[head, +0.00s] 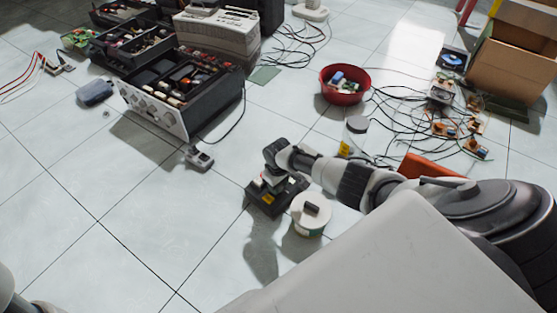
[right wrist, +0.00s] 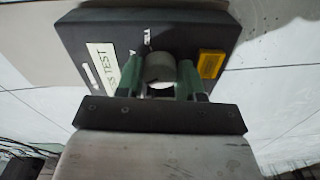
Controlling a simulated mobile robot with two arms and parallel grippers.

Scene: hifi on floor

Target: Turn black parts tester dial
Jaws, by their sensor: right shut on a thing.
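The black parts tester (head: 262,205) sits on the tiled floor near the middle of the head view. In the right wrist view the tester (right wrist: 90,40) shows a white label reading "S TEST" and a yellow part (right wrist: 211,64). Its grey round dial (right wrist: 160,68) stands up from the face. My right gripper (head: 270,182) reaches down onto the tester from the right. In the right wrist view its green fingers (right wrist: 160,78) stand on either side of the dial and are shut on it. My left gripper is not in view.
A white round tub (head: 310,222) stands right beside the tester, close to my right wrist. Open hi-fi units (head: 154,112), a red bowl (head: 345,97), loose cables and a cardboard box (head: 510,68) lie beyond. The floor left of the tester is mostly clear.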

